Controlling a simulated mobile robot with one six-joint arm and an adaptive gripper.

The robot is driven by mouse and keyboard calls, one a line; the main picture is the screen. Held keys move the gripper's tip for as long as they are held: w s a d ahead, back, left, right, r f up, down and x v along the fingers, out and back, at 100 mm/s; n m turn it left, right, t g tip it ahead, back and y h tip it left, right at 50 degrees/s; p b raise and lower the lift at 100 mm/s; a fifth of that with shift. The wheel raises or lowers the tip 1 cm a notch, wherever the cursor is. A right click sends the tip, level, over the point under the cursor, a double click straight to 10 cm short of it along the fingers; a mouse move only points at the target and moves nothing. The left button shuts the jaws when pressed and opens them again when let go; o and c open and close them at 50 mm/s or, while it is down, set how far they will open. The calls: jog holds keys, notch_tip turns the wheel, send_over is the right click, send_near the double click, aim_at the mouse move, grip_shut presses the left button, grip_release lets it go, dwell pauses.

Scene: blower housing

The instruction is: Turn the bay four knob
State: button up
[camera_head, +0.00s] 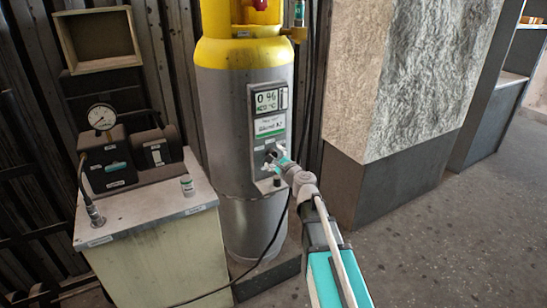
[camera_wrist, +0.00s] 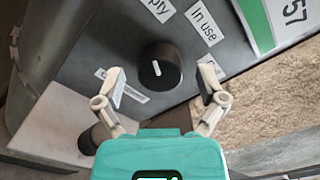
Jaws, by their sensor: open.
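The black round knob (camera_wrist: 160,68) sits on a grey panel in the wrist view, with a short white mark on its face. An "In use" label (camera_wrist: 204,24) is up and right of it. A label ending in "pty" (camera_wrist: 158,8) is straight above. My gripper (camera_wrist: 161,82) is open, its two fingers on either side of the knob and apart from it. In the head view my gripper (camera_head: 275,160) is at the panel (camera_head: 270,128) on the grey cylinder with the yellow top (camera_head: 232,110); it mostly hides the knob there.
A bench (camera_head: 150,215) at left carries a pressure gauge (camera_head: 101,117), a dark pump unit (camera_head: 155,147) and a small bottle (camera_head: 187,185). A black cable (camera_head: 270,240) runs in front of the cylinder. A rough stone block (camera_head: 400,80) stands right. Floor (camera_head: 460,230) is clear at right.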

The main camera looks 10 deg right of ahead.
jog(key=v, duration=1.1)
jog(key=shift+s, duration=0.35)
jog(key=shift+d, duration=0.1)
jog(key=s+a+f+n+g+y, duration=0.2)
jog(key=s+a+f+n+g, duration=0.5)
jog(key=a+f+n+g, duration=0.6)
jog(key=s+d+f+n+g+h, duration=0.4)
jog(key=s+d+f+n+h, duration=0.2)
jog(key=s+d+n+h, duration=0.4)
notch_tip(320, 180, up, 26)
jog(key=y+p, duration=0.2)
jog(key=p, duration=2.3)
jog(key=shift+s+a+m, duration=0.25)
jog(key=shift+a+m, duration=0.05)
jog(key=shift+a, duration=0.1)
